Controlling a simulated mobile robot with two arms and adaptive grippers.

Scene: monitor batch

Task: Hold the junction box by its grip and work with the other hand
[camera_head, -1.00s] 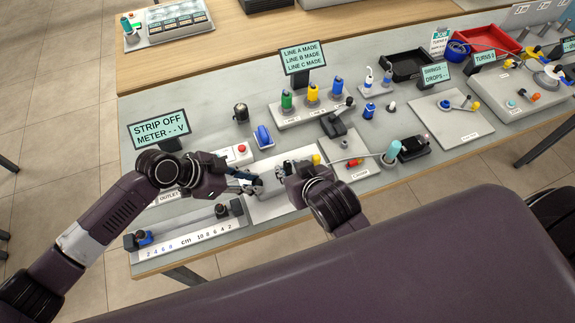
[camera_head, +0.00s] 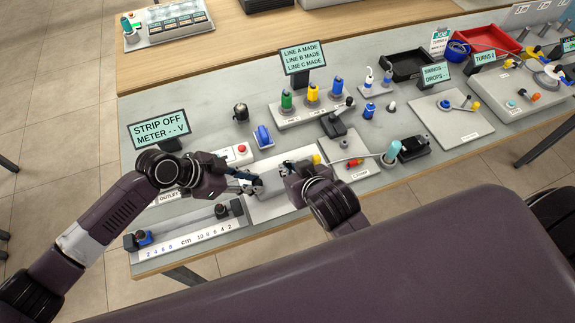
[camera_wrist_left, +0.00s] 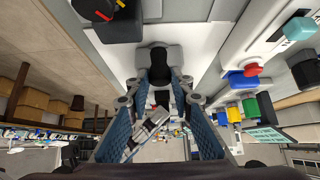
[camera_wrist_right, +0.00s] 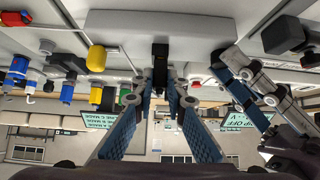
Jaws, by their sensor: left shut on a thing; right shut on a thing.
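The junction box appears to be the pale grey body (camera_wrist_right: 130,22) across the top of the right wrist view; in the head view it lies between my grippers and is partly hidden by them. My left gripper (camera_head: 254,181) is shut on a dark grip at the left side of the box; the dark piece (camera_wrist_left: 158,62) shows between its fingertips in the left wrist view. My right gripper (camera_head: 284,169) is shut on a small black part (camera_wrist_right: 160,55) at the opposite side. The exact contact points are small and partly hidden.
A sign reading STRIP OFF METER (camera_head: 158,127) stands at the left, above a cm ruler (camera_head: 188,240). Green, yellow and blue connectors stand farther back.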

